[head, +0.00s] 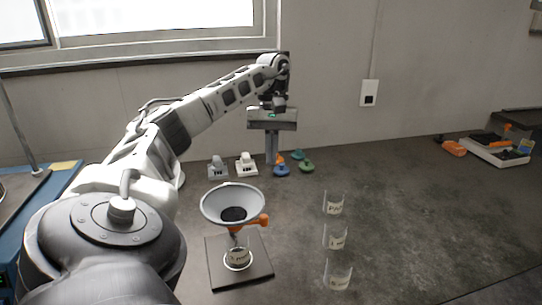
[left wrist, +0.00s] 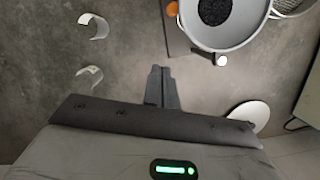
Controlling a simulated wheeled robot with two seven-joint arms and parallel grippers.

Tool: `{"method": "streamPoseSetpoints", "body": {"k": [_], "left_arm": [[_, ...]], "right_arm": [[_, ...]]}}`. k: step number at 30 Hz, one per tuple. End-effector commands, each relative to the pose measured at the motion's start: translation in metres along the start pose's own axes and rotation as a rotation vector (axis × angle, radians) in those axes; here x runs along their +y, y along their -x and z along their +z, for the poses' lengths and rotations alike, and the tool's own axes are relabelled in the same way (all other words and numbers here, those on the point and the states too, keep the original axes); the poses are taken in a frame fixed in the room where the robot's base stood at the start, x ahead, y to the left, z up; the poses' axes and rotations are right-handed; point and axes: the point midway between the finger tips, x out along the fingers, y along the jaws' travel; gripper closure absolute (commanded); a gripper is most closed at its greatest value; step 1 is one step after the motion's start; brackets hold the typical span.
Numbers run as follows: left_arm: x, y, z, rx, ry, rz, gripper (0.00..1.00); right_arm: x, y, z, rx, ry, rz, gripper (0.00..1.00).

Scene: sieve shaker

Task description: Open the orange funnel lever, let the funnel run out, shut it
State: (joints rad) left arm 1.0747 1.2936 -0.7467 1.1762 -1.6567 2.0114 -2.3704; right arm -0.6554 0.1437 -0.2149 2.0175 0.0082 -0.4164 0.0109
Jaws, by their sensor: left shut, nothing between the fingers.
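The grey funnel (head: 233,192) stands above a dark square plate (head: 215,270), with dark grains low inside it; it also shows in the left wrist view (left wrist: 255,28). The orange lever (head: 258,221) sticks out to the right below the funnel's rim. Its orange end shows beside the funnel in the left wrist view (left wrist: 172,9). A clear labelled beaker (head: 238,257) stands under the funnel on the plate. My left gripper (head: 272,160) points down behind the funnel, apart from it; its fingers are together and empty, seen also in the left wrist view (left wrist: 161,72). My right gripper is out of view.
Three clear labelled cups (head: 335,237) stand in a row to the right of the funnel. Two small grey and white items (head: 246,166) and several coloured pieces (head: 305,165) lie near the wall. A tray (head: 497,151) stands far right. The table between is clear.

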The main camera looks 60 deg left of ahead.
Motion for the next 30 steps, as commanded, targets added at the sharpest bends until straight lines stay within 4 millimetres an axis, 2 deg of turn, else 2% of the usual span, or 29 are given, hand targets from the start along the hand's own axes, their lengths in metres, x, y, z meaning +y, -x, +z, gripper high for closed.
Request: {"method": "streamPoseSetpoints", "body": {"k": [2, 12, 16, 20, 24, 30], "left_arm": [[0.0, 0.005, 0.0, 0.0, 0.0, 0.001, 1.0], [0.0, 0.003, 0.0, -0.001, 0.0, 0.0, 1.0], [-0.009, -0.004, -0.001, -0.014, 0.012, 0.005, 1.0], [-0.037, -0.02, -0.004, -0.046, 0.047, 0.02, 1.0], [-0.077, -0.032, -0.004, -0.072, 0.095, 0.045, 1.0], [-0.117, -0.025, -0.003, -0.057, 0.13, 0.061, 1.0]], "right_arm": [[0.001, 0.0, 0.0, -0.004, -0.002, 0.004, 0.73], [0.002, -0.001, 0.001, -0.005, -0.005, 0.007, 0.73], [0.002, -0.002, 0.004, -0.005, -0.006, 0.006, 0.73], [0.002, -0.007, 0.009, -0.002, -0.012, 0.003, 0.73], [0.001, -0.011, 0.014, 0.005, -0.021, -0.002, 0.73], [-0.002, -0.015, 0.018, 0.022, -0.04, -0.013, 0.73]]}}
